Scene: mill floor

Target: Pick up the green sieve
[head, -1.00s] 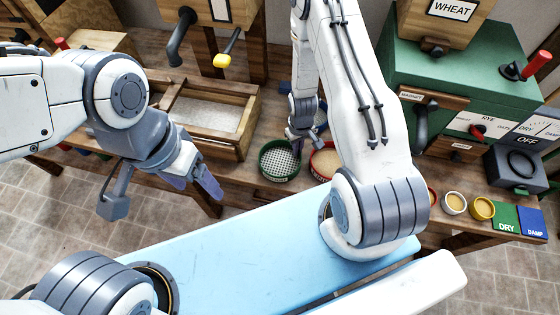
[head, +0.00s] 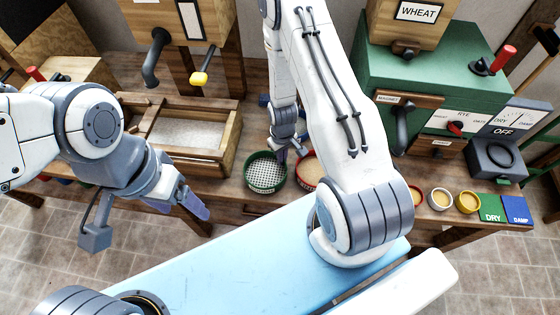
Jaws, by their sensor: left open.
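The green sieve (head: 265,186) is a round green-rimmed bowl with a pale mesh bottom. It stands on the wooden bench left of a red sieve (head: 304,184) that holds tan grain. My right gripper (head: 283,154) is at the back right rim of the green sieve, pointing down. Its fingers are small and partly hidden, so I cannot tell whether they grip the rim. My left gripper (head: 188,207) is open and empty, in front of the bench and to the left of the sieve.
A wooden trough (head: 225,150) of pale meal stands behind left. A green machine (head: 365,75) stands behind right. A white cup (head: 439,200), a yellow cup (head: 468,203), a green DRY card (head: 491,209) and a blue DAMP card (head: 516,210) lie at the right.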

